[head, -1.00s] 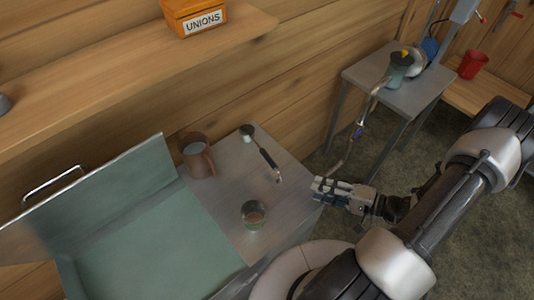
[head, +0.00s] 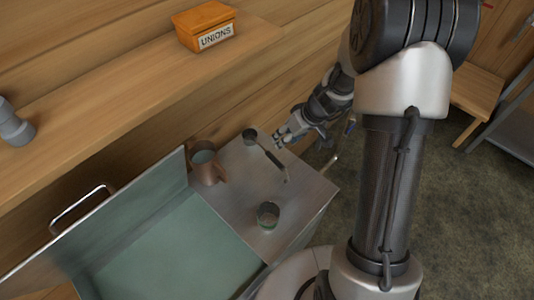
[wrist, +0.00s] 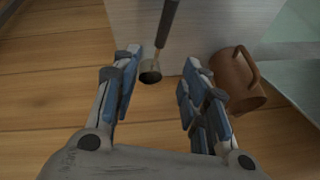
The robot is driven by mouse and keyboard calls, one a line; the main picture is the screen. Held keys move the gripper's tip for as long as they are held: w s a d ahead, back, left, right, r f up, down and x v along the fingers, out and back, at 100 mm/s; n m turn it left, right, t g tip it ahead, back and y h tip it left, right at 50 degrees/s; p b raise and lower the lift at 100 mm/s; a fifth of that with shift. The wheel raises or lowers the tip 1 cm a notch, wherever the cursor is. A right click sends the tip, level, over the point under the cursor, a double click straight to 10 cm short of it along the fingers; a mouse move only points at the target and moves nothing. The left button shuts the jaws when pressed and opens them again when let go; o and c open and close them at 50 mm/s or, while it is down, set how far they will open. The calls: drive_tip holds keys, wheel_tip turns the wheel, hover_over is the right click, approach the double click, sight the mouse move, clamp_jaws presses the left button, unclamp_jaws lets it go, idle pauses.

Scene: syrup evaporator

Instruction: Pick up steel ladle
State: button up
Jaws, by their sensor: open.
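The steel ladle lies on the grey metal side surface (head: 235,195), its bowl (head: 250,136) toward the wooden wall and its dark handle (head: 268,155) running toward the front. In the wrist view, the ladle's bowl (wrist: 151,76) shows between my fingertips and its black handle (wrist: 167,22) runs up out of the frame. My gripper (head: 280,138) is close to the ladle, on its right in the head view. In the wrist view, my gripper (wrist: 162,66) is open and empty. The exact height of my fingertips over the ladle is hard to tell.
A brown mug (head: 210,172) stands left of the ladle; it is close to my right finger in the wrist view (wrist: 236,82). A small cup (head: 268,217) stands near the front edge. A green-lined pan (head: 180,255) lies left. A shelf with an orange UNIONS bin (head: 203,28) overhangs the wall.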

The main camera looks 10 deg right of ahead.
sight(271, 155)
drive_tip(key=b+x, duration=0.2)
drive_tip(key=x, duration=0.7)
drive_tip(key=shift+f, duration=0.1)
drive_tip(key=shift+s+b+x, duration=0.2)
drive_tip(key=shift+b+x, duration=0.25)
drive_tip(key=shift+x, duration=0.85)
drive_tip(key=shift+s+b+x, duration=0.15)
drive_tip(key=shift+b+x, duration=0.3)
drive_tip(key=shift+x, duration=0.9)
drive_tip(key=shift+f, duration=0.1)
drive_tip(key=shift+c, duration=0.2)
clamp_jaws()
